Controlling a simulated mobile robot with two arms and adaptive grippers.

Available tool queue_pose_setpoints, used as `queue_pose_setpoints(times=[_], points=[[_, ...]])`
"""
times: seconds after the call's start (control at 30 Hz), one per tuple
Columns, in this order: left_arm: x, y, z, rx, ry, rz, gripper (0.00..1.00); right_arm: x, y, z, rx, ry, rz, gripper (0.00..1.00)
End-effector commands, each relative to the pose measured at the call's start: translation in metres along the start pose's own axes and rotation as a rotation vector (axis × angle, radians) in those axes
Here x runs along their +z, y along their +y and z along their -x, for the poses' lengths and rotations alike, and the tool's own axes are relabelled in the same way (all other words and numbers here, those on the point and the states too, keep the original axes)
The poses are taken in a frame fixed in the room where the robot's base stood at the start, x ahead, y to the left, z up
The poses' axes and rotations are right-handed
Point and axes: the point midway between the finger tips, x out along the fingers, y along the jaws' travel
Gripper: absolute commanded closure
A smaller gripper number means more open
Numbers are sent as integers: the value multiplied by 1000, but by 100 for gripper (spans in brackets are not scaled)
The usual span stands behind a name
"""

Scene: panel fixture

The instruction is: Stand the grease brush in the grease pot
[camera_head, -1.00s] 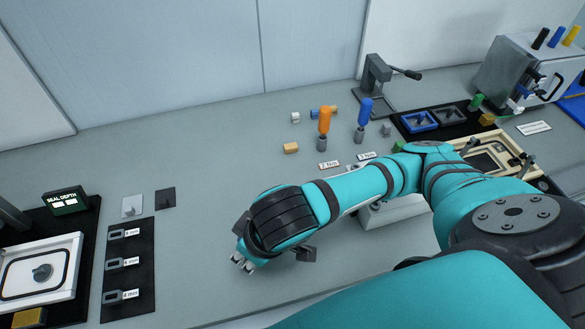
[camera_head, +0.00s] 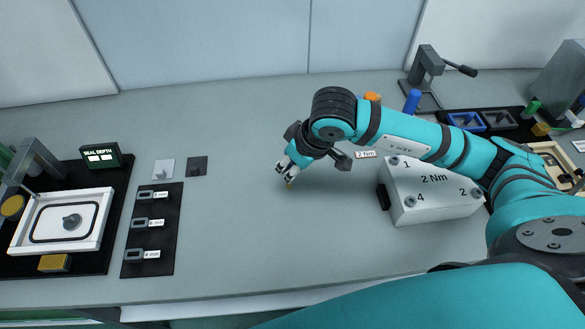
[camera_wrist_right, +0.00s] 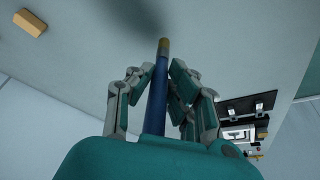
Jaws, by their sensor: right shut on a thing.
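My right gripper (camera_head: 286,172) is over the open grey bench, right of the black strip mat. In the wrist view my right gripper (camera_wrist_right: 160,88) is shut on the grease brush (camera_wrist_right: 156,98), a slim dark blue rod with a yellowish tip pointing away from the palm. In the head view only the small yellowish tip of the brush (camera_head: 289,184) shows below the fingers. The tip appears close to the bench; I cannot tell whether it touches. I cannot make out the grease pot in either view. My left gripper is not in view.
A white 2 Nm box (camera_head: 440,200) stands right of the gripper, under my right arm. A black strip mat (camera_head: 160,205) with several grey tags lies left. A white framed plate (camera_head: 103,225) is farther left. Bench between mat and box is clear.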

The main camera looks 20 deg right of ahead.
Motion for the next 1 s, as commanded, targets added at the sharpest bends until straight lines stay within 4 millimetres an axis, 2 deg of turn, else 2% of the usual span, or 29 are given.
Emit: queue_pose_setpoints(times=[0.13,0.4,0.8,0.83,1.0], points=[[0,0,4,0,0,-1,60,-1,6,-5,-2,-3,-1,100],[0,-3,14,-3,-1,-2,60,10,7,-34,-2,-1,0,100],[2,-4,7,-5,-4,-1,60,12,7,-39,0,0,1,100],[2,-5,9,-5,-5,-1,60,11,7,-38,0,0,1,81],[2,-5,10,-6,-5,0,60,11,7,-37,0,-1,1,61]])
